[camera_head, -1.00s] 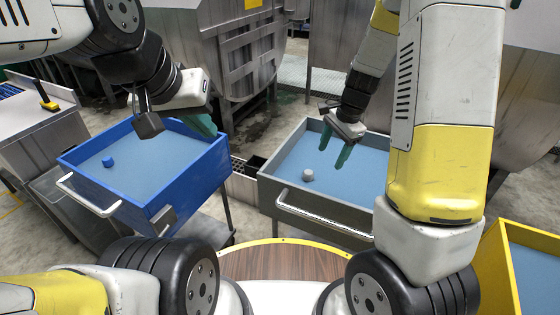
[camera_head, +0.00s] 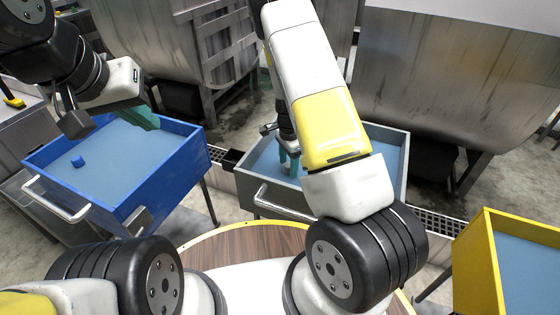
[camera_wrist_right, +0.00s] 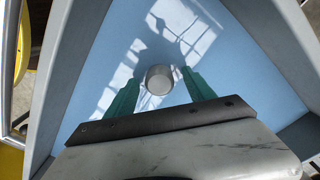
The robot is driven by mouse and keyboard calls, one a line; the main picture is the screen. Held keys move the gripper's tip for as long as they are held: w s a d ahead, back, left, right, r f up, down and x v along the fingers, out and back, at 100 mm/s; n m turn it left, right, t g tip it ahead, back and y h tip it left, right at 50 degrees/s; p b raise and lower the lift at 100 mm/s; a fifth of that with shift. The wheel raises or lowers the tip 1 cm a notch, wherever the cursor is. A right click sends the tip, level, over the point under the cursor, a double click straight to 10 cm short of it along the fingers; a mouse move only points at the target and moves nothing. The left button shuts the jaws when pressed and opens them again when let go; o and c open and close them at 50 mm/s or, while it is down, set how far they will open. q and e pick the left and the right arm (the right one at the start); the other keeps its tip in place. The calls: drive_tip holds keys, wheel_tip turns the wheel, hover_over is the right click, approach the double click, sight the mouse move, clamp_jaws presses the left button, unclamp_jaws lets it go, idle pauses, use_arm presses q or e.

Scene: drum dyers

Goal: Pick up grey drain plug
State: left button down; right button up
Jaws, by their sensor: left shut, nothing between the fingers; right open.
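The grey drain plug (camera_wrist_right: 159,80) is a short round cylinder on the light blue floor of the grey cart (camera_head: 262,197). In the right wrist view it sits between the tips of the two teal fingers of my right gripper (camera_wrist_right: 155,84), which is open around it with a gap on each side. In the head view my right gripper (camera_head: 289,164) reaches down into the grey cart, and the plug cannot be made out there. My left gripper (camera_head: 140,118) is shut and empty above the blue cart.
A yellow cart (camera_head: 478,262) stands at the right. Large steel drums (camera_head: 450,75) stand behind. The grey cart's walls surround my right gripper.

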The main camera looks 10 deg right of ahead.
drive_tip(key=shift+f, duration=0.45)
drive_tip(key=shift+c, duration=0.2)
clamp_jaws()
